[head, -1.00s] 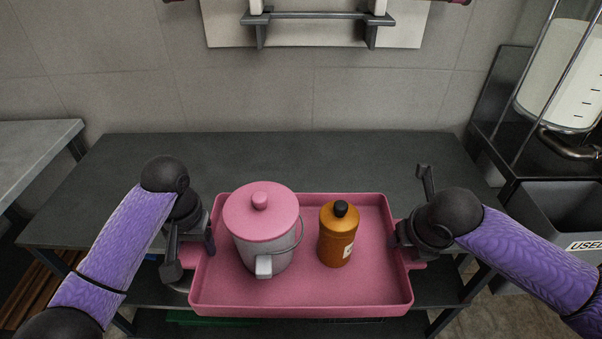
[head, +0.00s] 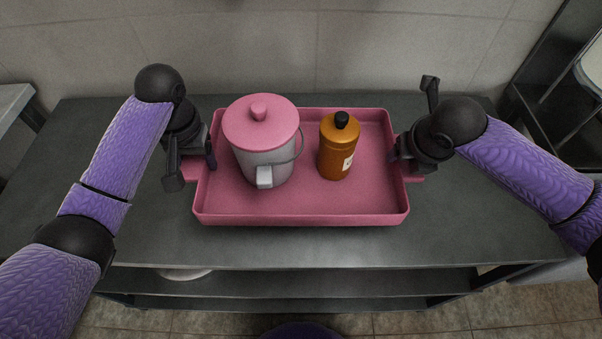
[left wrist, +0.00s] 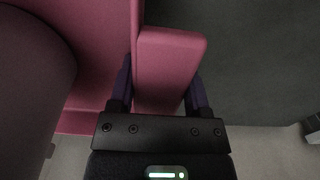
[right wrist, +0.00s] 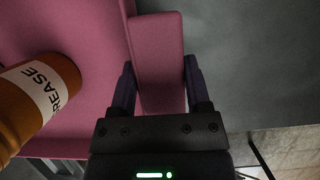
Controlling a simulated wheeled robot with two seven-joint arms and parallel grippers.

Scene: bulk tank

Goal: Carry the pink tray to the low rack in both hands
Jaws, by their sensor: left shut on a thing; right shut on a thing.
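The pink tray (head: 300,216) is level in the head view, over the dark grey top of a rack (head: 480,225). I cannot tell whether it touches that top. A white pot with a pink lid (head: 262,140) stands upright on its left half, and an orange bottle with a black cap (head: 339,150) stands right of the pot. My left gripper (head: 204,160) is shut on the tray's left handle, seen between its fingers in the left wrist view (left wrist: 168,65). My right gripper (head: 400,155) is shut on the right handle, also between its fingers in the right wrist view (right wrist: 160,60).
A lower shelf (head: 330,283) runs under the top, with a pale round thing (head: 185,273) on it at left. The tiled wall (head: 400,50) closes the back. A grey table edge (head: 12,108) shows at far left, and dark metal equipment (head: 560,85) at right.

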